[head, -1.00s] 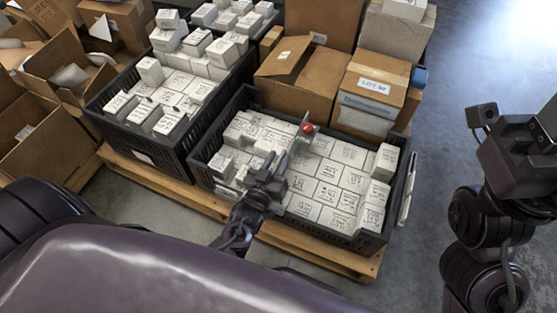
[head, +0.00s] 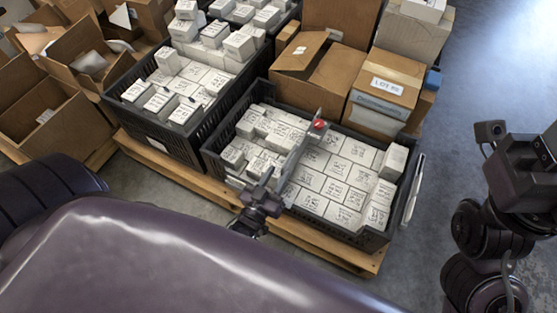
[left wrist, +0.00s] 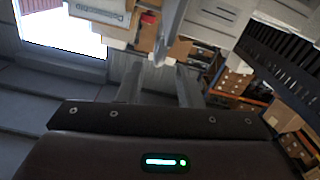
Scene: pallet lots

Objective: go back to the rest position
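My left gripper (head: 273,178) is over the near edge of the right black crate (head: 212,165), its fingers pointing toward the crate. Its two fingers stand apart with nothing between them, as the left wrist view (left wrist: 159,82) also shows. A thin grey plate with a red spot (head: 297,150) stands upright among the white boxes, just beyond the fingertips. My right arm is folded at the right edge. Its wrist (head: 527,175) is in view, but its fingers cannot be made out.
The right crate holds many labelled white boxes (head: 335,190) and stands on a wooden pallet (head: 325,245). Another black crate (head: 165,135) of white boxes stands to its left. Brown cartons (head: 325,75) stand behind, and open cartons (head: 45,120) at far left. Grey floor is clear on the right.

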